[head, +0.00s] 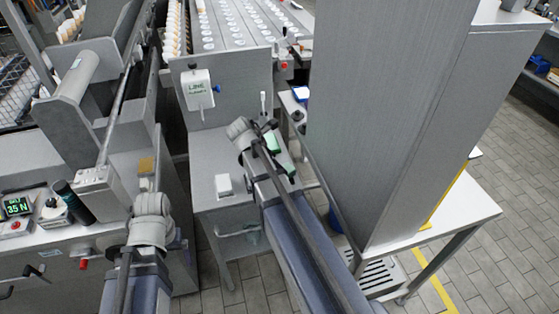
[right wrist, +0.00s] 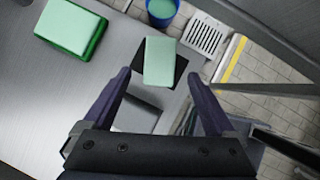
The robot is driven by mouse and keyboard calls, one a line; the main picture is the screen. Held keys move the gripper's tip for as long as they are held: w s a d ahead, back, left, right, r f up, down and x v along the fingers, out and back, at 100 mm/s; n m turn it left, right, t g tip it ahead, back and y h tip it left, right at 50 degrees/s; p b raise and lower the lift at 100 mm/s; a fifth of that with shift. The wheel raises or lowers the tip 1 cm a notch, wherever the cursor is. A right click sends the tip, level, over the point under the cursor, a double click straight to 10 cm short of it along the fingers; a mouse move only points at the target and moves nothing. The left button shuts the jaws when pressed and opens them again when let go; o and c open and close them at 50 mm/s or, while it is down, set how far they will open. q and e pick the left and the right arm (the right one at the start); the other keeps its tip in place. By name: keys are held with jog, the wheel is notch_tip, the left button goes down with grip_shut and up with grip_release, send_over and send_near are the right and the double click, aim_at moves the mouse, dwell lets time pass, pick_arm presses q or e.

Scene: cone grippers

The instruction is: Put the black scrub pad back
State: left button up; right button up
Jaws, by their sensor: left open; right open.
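In the right wrist view a pale green block (right wrist: 159,62) lies over a black flat square (right wrist: 181,69) at the table edge, ahead of my fingertips. The black square may be the scrub pad; I cannot tell for sure. My right gripper (right wrist: 160,82) is open, with nothing clasped between its fingers. A dark grey rectangle (right wrist: 137,115) lies below, between the fingers; it may be a shadow or recess. In the head view the right gripper (head: 266,131) is over the small grey table, partly hidden by its arm. My left gripper (head: 146,186) is open beside the machine at left.
A larger green block (right wrist: 72,27) lies on the table. A blue bucket (right wrist: 161,11) and a white grate (right wrist: 207,36) are beyond its edge. A white box (head: 223,185) sits on the small table. A tall grey column (head: 385,120) stands at right.

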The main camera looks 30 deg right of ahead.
pick_arm(q)
notch_tip(320, 180, up, 5)
jog(key=p, duration=0.4)
jog(key=shift+r, duration=0.15)
pick_arm(e)
jog(key=v, duration=0.6)
pick_arm(q)
notch_tip(320, 180, down, 11)
jog(key=b, duration=1)
jog(key=shift+r+b, duration=0.15)
jog(key=shift+b, duration=0.2)
pick_arm(e)
jog(key=x, duration=1.2)
jog(key=shift+f, duration=0.15)
